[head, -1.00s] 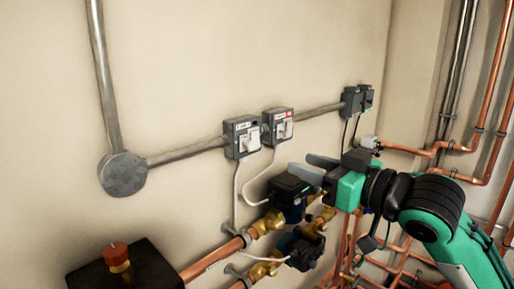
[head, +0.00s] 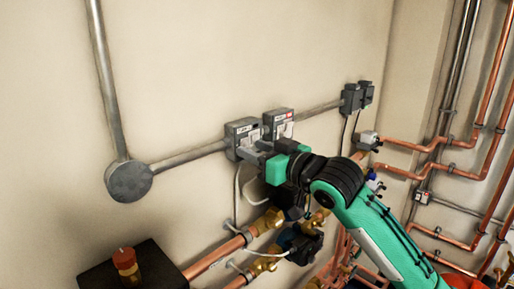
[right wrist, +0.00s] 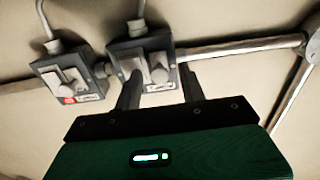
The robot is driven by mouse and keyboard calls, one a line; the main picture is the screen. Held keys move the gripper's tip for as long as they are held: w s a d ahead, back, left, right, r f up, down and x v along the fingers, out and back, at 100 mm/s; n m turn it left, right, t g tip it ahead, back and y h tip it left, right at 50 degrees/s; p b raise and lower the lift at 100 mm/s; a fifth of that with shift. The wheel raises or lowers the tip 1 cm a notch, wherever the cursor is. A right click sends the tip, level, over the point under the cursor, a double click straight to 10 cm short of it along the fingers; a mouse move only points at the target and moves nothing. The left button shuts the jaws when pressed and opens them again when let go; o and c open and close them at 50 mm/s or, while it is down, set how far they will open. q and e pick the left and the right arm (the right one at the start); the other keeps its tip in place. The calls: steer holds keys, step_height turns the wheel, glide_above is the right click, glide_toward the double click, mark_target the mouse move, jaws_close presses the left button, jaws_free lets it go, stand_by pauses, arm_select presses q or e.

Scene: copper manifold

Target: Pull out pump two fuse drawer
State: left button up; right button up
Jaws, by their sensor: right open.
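Two grey fuse boxes hang side by side on the wall conduit. The left fuse box (head: 240,127) has a white label; the right fuse box (head: 277,117) has a red mark on its label. I cannot read which is pump two. My right gripper (head: 252,153) is at the lower front of the left box and partly hides it. In the right wrist view, the open fingers (right wrist: 160,88) reach up to the left box (right wrist: 140,45), around its light-grey fuse drawer (right wrist: 159,74); contact is unclear. The red-marked box (right wrist: 68,78) is left of the fingers there. My left gripper is not in view.
A round junction box (head: 129,181) sits on the conduit at left. Pumps and brass valves (head: 268,222) on copper pipes lie below the boxes. Two darker boxes (head: 355,98) are further right. Copper pipes (head: 430,145) run along the right side.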

mark_target(253, 149)
jaws_close()
steer(key=shift+p+v, duration=0.3)
steer(key=shift+v, duration=1.35)
steer(key=shift+w+a, duration=0.1)
jaws_free()
